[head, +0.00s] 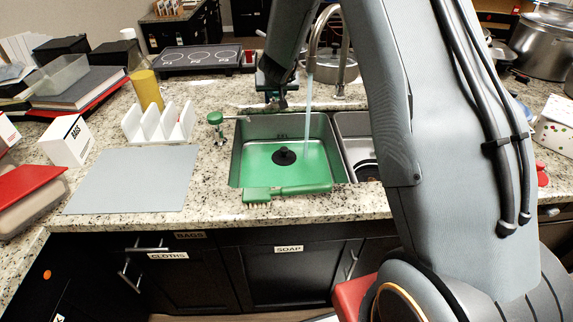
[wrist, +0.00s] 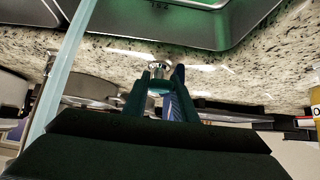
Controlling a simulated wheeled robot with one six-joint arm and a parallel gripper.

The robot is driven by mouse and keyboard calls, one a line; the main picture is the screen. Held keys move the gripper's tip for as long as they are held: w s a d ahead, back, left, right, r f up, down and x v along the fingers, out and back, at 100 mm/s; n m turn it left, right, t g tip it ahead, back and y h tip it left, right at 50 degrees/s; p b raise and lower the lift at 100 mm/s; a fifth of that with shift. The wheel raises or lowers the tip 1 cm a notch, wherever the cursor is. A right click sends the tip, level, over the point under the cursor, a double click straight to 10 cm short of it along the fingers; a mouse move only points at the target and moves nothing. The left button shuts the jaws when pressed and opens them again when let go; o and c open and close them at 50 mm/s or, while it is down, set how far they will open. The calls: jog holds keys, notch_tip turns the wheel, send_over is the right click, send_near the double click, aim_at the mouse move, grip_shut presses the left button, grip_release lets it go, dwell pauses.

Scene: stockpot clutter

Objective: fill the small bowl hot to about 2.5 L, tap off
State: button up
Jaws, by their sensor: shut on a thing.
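The sink has a left bowl (head: 245,160) and a right bowl (head: 352,128), the right one partly hidden by my arm. The left bowl looks green inside, with a black plug (head: 284,156) in its middle. A stream of water (head: 308,105) falls from the curved spout (head: 313,42) into the left bowl; it also shows in the wrist view (wrist: 65,70). The water depth is hard to read. My gripper (head: 277,104) is behind the left bowl. In the wrist view my gripper (wrist: 162,86) is shut on a small silver tap knob (wrist: 160,68).
A green brush (head: 290,190) lies along the sink's front edge. A green-knobbed fitting (head: 215,118) stands left of the bowl. A grey mat (head: 132,180), a white rack (head: 160,123) and a yellow bottle (head: 146,88) are further left. A hob (head: 200,57) is behind.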

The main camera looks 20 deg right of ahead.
jog(key=shift+r, duration=0.35)
jog(key=shift+o, duration=0.2)
jog(key=r+p, duration=0.1)
jog(key=p, duration=0.1)
jog(key=w+r+p, duration=0.1)
jog(key=r+p, duration=0.1)
jog(key=p, duration=0.1)
jog(key=shift+w+d+p, duration=0.15)
jog(key=shift+p, duration=0.2)
jog(key=shift+w, duration=0.1)
jog(key=shift+c, duration=0.2)
jog(key=shift+w+d+r+p, duration=0.2)
jog(key=shift+w+r+p, duration=0.45)
jog(key=shift+w+r, duration=0.45)
jog(key=shift+r, duration=0.1)
jog(key=shift+w+r, duration=0.2)
jog(key=shift+w, duration=0.05)
jog(key=shift+s+f, duration=0.1)
jog(key=shift+f, duration=0.1)
dwell(4.6)
